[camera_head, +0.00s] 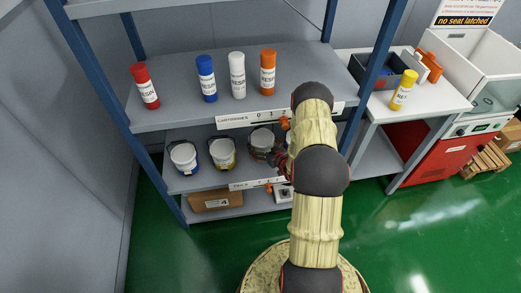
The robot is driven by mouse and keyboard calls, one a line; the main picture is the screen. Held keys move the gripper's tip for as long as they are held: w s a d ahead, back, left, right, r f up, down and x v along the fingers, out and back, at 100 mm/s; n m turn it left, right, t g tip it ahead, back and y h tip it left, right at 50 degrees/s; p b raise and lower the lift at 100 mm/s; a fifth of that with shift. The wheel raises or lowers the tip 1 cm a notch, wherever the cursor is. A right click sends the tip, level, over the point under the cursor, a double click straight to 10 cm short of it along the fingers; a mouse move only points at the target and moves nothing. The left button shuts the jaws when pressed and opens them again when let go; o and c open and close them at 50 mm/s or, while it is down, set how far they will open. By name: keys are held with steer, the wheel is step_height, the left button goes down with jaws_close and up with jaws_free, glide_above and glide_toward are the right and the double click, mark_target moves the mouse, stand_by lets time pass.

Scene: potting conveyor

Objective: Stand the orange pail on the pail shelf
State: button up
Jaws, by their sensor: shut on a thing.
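A grey-white pail (261,138) is upright at the pail shelf (205,178), the middle level marked PAILS. My dark gripper (271,156) is at its front right side and shut on it. The gripper covers the lower part of this pail, so its colour band is hard to make out; I take it for the orange pail. I cannot tell whether its base touches the shelf. A small orange piece (285,123) shows just right of it, partly behind my arm.
A blue-banded pail (184,157) and a yellow-banded pail (222,153) stand to the left. Part of another pale thing shows behind my arm. The cartridge shelf (190,114) above holds several upright cartridges. A cardboard box (215,199) lies below. Blue posts (95,90) bound the rack.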

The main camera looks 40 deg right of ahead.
steer(key=shift+w+f+b, duration=0.25)
steer(key=shift+f+b, duration=0.2)
steer(key=shift+f, duration=0.5)
steer(key=shift+w+f+b, duration=0.25)
steer(key=shift+f+b, duration=0.15)
steer(key=shift+f, duration=0.5)
steer(key=shift+f, duration=0.1)
steer(key=o, duration=1.9)
steer(key=shift+s+f, duration=0.1)
steer(key=shift+f, duration=0.05)
steer(key=shift+r, duration=0.2)
steer(key=p+v, duration=0.4)
steer(key=v, duration=0.8)
